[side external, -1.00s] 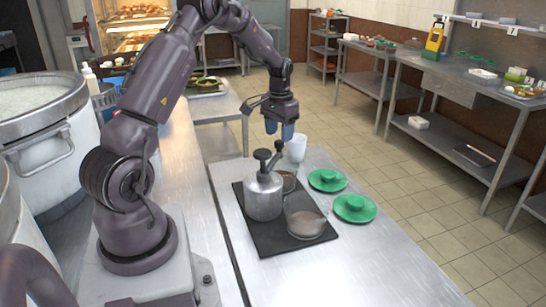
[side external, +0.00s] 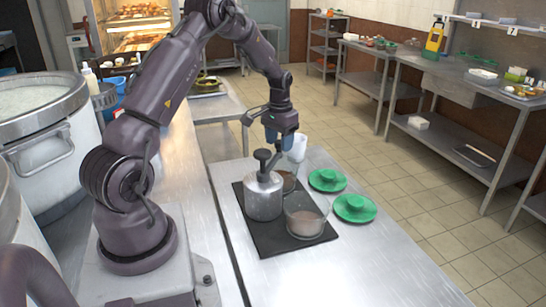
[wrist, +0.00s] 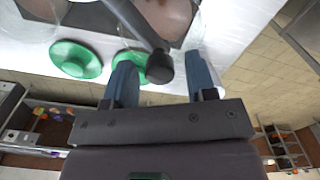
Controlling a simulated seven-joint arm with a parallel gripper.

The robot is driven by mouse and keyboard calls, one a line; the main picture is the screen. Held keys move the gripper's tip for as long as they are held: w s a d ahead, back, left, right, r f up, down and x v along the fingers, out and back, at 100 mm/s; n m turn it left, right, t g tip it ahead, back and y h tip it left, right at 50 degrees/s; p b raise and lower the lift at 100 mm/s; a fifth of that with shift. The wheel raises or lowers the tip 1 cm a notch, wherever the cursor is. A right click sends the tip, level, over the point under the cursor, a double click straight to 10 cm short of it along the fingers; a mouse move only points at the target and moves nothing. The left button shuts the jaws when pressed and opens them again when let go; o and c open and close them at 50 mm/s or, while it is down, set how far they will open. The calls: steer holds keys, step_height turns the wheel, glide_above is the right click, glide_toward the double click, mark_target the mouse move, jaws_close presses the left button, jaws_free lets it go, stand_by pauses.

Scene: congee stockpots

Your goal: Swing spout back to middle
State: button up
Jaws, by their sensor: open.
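A metal pump dispenser (side external: 263,200) stands on a black mat (side external: 250,243), with a dark round knob (side external: 262,155) on top. In the wrist view the spout (wrist: 137,22) runs down to a dark rounded end (wrist: 160,68). My gripper (wrist: 160,75) is open, with a blue finger on each side of that end and gaps visible. In the side view my gripper (side external: 281,139) points down, just behind and right of the knob.
A glass bowl (side external: 306,220) with brownish contents sits right of the dispenser, and another (side external: 287,183) sits behind. Two green saucers (side external: 355,208) (side external: 327,180) lie to the right. A white cup (side external: 298,149) stands close behind my gripper. The front right of the table is clear.

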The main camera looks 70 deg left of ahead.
steer(key=c, duration=0.5)
